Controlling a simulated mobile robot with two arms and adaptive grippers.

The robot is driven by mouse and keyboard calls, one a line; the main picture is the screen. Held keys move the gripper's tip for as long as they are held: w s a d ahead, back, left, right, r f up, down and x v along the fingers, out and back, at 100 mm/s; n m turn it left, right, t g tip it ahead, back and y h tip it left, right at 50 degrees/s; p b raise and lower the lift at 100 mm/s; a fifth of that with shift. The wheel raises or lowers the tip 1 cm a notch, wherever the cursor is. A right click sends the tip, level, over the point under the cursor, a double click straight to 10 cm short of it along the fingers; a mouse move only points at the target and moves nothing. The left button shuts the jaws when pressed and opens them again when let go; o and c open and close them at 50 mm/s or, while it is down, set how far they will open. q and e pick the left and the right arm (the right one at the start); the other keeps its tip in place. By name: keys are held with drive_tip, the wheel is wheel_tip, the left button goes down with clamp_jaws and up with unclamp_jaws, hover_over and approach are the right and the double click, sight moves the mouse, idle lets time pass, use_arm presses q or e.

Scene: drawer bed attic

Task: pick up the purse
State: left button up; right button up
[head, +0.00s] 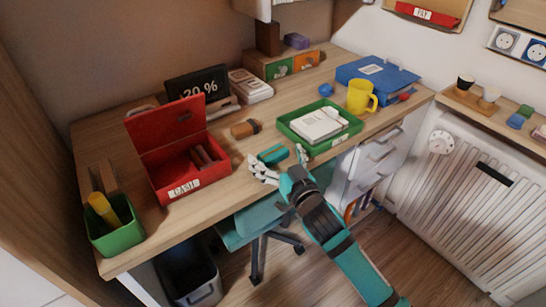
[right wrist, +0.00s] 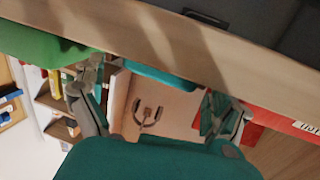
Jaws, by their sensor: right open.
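My left gripper is not in view.
The red cash box (head: 172,188) stands open to the left. The green tray (head: 338,145) holding papers is close on the right. A yellow mug (head: 361,97) and a brown object (head: 246,129) are farther back. A teal chair (head: 240,226) stands under the desk's front edge.

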drive_tip(key=shift+w+a, duration=0.1)
drive_tip(key=shift+w, duration=0.05)
drive_tip(key=c, duration=1.1)
drive_tip(key=shift+c, duration=0.4)
drive_tip(key=shift+r, duration=0.15)
